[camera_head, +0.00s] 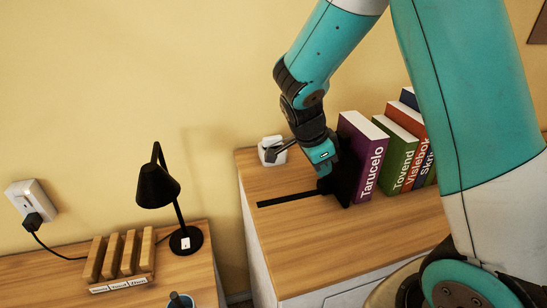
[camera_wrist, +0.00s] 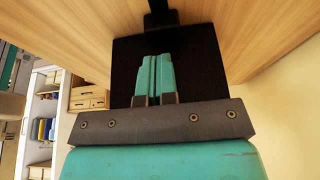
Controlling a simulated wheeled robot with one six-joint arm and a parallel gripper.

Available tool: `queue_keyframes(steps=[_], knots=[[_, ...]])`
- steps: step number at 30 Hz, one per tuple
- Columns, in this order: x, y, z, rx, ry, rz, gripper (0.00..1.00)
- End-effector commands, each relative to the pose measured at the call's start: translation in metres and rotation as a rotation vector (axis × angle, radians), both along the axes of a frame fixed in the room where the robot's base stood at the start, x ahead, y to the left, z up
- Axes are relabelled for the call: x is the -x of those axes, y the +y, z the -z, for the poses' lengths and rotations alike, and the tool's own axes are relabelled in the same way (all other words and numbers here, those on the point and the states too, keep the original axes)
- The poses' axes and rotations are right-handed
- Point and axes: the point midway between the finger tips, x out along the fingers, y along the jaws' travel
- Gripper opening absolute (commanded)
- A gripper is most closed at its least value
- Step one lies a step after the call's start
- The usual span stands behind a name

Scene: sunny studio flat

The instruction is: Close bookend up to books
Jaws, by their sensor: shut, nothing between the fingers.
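The black bookend (camera_head: 343,185) stands upright on the wooden cabinet top, just left of the purple book (camera_head: 368,160) labelled Tarucelo; whether they touch is hard to tell. A green book (camera_head: 398,150), an orange-red book (camera_head: 411,125) and a blue book stand further right, partly behind my arm. My gripper (camera_head: 327,168) is down at the left side of the bookend. In the wrist view my teal fingers (camera_wrist: 154,76) are shut and empty in front of the bookend's dark plate (camera_wrist: 125,62). Contact between fingertips and plate cannot be told.
A thin black strip (camera_head: 288,199) lies on the cabinet top (camera_head: 335,245), running left from the bookend. A lower table at left holds a black lamp (camera_head: 158,186) and a wooden rack (camera_head: 119,258).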

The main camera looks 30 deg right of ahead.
Motion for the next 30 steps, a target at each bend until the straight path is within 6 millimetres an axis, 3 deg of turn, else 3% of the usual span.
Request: queue_keyframes(steps=[30], knots=[[0.007, -0.036, 0.0, 0.001, -0.001, 0.003, 0.0]])
